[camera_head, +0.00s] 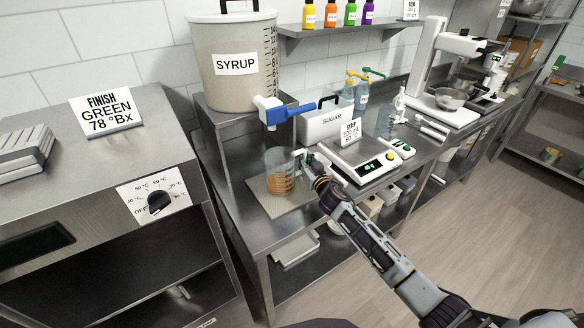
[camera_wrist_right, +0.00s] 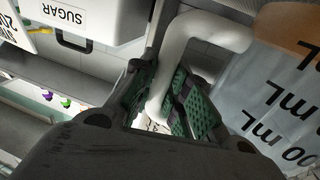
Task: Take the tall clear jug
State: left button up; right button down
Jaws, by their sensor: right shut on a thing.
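The tall clear jug (camera_head: 279,168) stands upright under the blue tap of the syrup tank, over a tan mat (camera_head: 262,196). Its lower part looks amber. In the right wrist view the jug (camera_wrist_right: 270,92) shows black mL marks and a white handle (camera_wrist_right: 183,50). My right gripper (camera_head: 308,163) is at the right side of the jug. In the right wrist view, the green finger pads of the gripper (camera_wrist_right: 160,103) are closed around the handle. Whether the jug touches the mat is hard to tell. My left gripper is not in view.
The syrup tank (camera_head: 233,85) with its blue and white tap (camera_head: 286,108) stands on a raised shelf behind and above the jug. The sugar bin (camera_head: 325,124) and a scale (camera_head: 365,160) stand to the right. A steel unit (camera_head: 75,160) with a dial is at left.

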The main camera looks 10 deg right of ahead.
aim_at(305, 152)
jog(key=shift+r, duration=0.2)
